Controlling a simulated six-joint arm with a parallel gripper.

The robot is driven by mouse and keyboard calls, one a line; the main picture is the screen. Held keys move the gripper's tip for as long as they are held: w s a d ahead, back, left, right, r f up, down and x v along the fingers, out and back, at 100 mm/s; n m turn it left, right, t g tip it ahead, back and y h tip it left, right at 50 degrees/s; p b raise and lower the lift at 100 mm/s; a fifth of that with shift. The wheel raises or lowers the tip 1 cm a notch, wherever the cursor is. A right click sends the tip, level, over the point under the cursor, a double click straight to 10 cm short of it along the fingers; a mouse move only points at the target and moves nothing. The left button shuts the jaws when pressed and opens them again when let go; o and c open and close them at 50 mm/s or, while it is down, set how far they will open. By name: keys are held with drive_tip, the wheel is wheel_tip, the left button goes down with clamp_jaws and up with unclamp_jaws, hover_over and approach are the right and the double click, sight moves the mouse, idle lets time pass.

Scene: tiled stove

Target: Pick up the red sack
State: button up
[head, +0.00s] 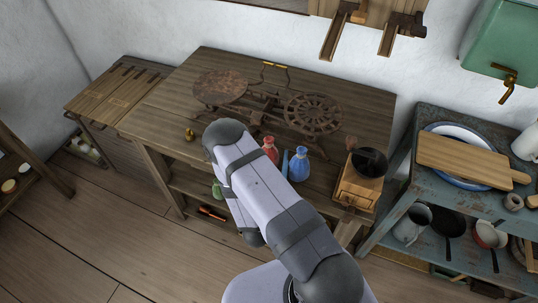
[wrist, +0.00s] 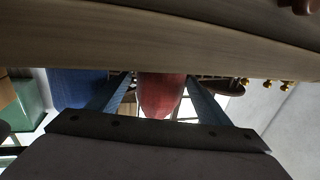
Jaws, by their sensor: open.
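The red sack (head: 270,149) stands on the wooden table behind my arm in the head view, its lower part hidden. In the wrist view, which looks upside down, the red sack (wrist: 160,95) shows between the two blue-grey fingers of my gripper (wrist: 160,88). The fingers are apart, one on each side of it, with a visible gap at least on the right. I cannot tell how deep it sits between them. In the head view my arm hides most of the gripper; one bluish finger shows just right of the sack.
A blue sack (head: 299,166) stands close to the right of the red one. A coffee grinder (head: 360,180) is further right on the table (head: 340,92). An iron scale (head: 312,113) stands behind. A small brass weight (head: 190,134) is at left.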

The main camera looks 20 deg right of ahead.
sight(269, 139)
drive_tip(key=c, duration=1.4)
drive_tip(key=shift+r, duration=0.15)
drive_tip(key=shift+c, duration=0.2)
drive_tip(key=shift+r+b, duration=0.3)
drive_tip(key=shift+r, duration=4.6)
